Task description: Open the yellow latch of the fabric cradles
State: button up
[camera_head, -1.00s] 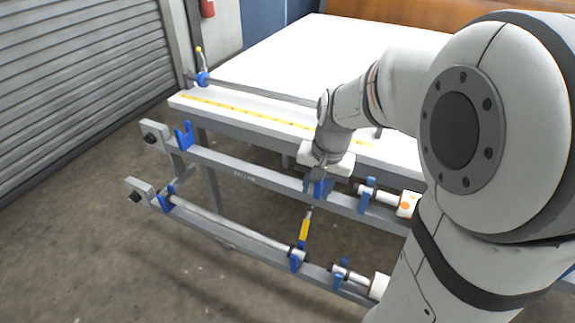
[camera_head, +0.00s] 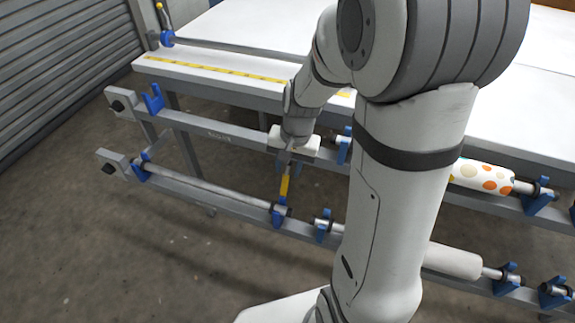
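A yellow latch handle (camera_head: 284,187) stands upright at a blue cradle (camera_head: 278,213) on the lower rail, near the middle of the view. My gripper (camera_head: 289,160) points down at the upper end of this handle, close to it or touching it. I cannot tell whether its fingers are around the handle, because the gripper body hides them. Another yellow-tipped lever on a blue base (camera_head: 167,38) stands at the table's back left. An empty blue cradle (camera_head: 153,100) sits at the left end of the upper rail.
The white table (camera_head: 215,72) with a yellow measuring strip lies behind the rails. A bare metal bar (camera_head: 205,187) lies along the lower rail. A dotted fabric roll (camera_head: 482,176) and a plain white roll (camera_head: 452,261) are at right. The floor at left is clear.

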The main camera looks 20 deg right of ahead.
grip_shut()
dwell(0.3)
jog(key=shift+s+a+r, duration=0.15)
jog(key=shift+a, duration=0.05)
jog(key=shift+s+a+r+p, duration=0.2)
jog(key=shift+s+a+p, duration=0.2)
jog(key=shift+s, duration=0.35)
grip_release()
jog(key=shift+w+f, duration=0.1)
